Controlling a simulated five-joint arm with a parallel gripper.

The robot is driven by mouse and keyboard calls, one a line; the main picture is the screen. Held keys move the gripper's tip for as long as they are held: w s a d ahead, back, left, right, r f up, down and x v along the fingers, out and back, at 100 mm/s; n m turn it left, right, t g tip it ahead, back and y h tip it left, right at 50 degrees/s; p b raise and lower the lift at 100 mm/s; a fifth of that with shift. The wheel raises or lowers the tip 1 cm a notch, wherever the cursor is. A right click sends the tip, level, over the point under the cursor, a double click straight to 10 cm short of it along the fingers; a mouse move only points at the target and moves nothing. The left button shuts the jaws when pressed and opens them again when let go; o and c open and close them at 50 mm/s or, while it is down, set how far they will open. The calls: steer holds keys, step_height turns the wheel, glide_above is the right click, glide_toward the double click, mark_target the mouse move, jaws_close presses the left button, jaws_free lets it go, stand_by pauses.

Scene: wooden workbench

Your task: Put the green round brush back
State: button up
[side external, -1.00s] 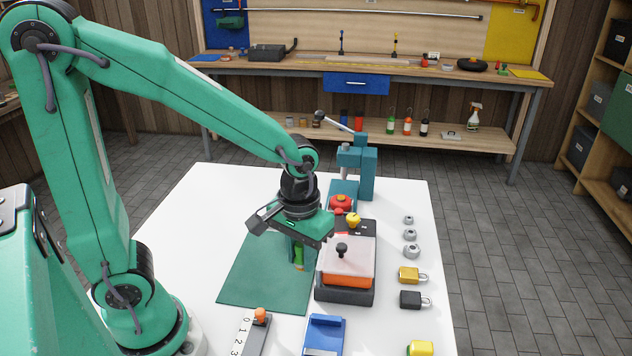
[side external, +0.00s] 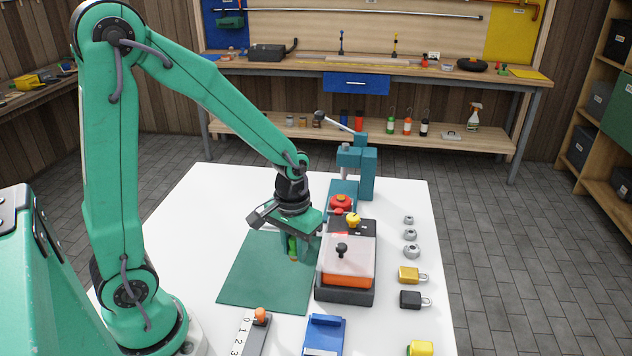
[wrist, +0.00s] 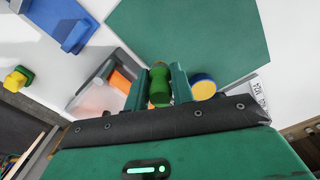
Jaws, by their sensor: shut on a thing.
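The green round brush (side external: 293,247) is held in my gripper (side external: 292,250), over the dark green mat (side external: 262,285). Only a small part of it shows in the side external view, with a tan-orange bit at its lower end. In the wrist view the green brush (wrist: 159,84) stands between the two green fingers of my gripper (wrist: 157,92), which are shut on it. Its far end is hidden. I cannot tell whether it touches the mat.
A dark box with a clear lid and orange inside (side external: 346,280) stands just right of my gripper. A red knob (side external: 341,202) and teal press (side external: 367,175) are behind. Padlocks (side external: 410,299) lie at the right. A yellow-and-blue round thing (wrist: 203,87) is close beside the right finger.

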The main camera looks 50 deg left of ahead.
mark_target(293, 266)
steer(key=shift+w+a+f, duration=0.25)
steer(key=shift+a+f, duration=0.15)
steer(key=shift+a, duration=0.2)
steer(key=shift+w+a+f, duration=0.25)
steer(key=shift+a+f, duration=0.2)
steer(key=shift+a, duration=0.2)
steer(key=shift+w+a+f, duration=0.25)
steer(key=shift+a+f, duration=0.15)
steer(key=shift+a, duration=0.2)
steer(key=shift+f, duration=2)
steer(key=shift+f, duration=0.15)
steer(key=o, duration=1)
step_height(293, 266, up, 12)
steer(key=shift+r, duration=0.2)
